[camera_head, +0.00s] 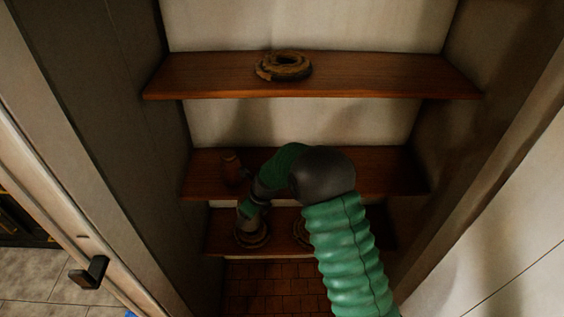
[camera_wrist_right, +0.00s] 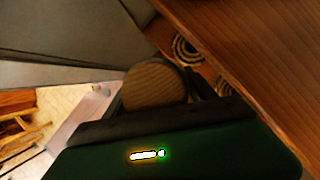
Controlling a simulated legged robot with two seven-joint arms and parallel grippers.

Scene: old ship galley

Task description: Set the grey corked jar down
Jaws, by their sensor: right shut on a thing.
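My right arm comes in from the lower right of the head view and bends left in front of the shelves. Its gripper (camera_head: 248,210) is at the left, between the middle and lower shelf levels. In the right wrist view a round tan cork top (camera_wrist_right: 155,84), seemingly the grey corked jar's, sits between the dark fingers of my right gripper (camera_wrist_right: 160,97), which is shut on it. The jar's grey body is hidden there and cannot be made out clearly in the head view. I cannot tell whether it touches a shelf. My left gripper is not in view.
A coil (camera_head: 283,66) lies on the top shelf (camera_head: 400,78). A small brown jug (camera_head: 232,168) stands left on the middle shelf (camera_head: 392,178). Coils (camera_head: 252,240) lie on the lower shelf (camera_head: 220,246). Side walls close in the cupboard; the middle shelf's right end looks clear.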

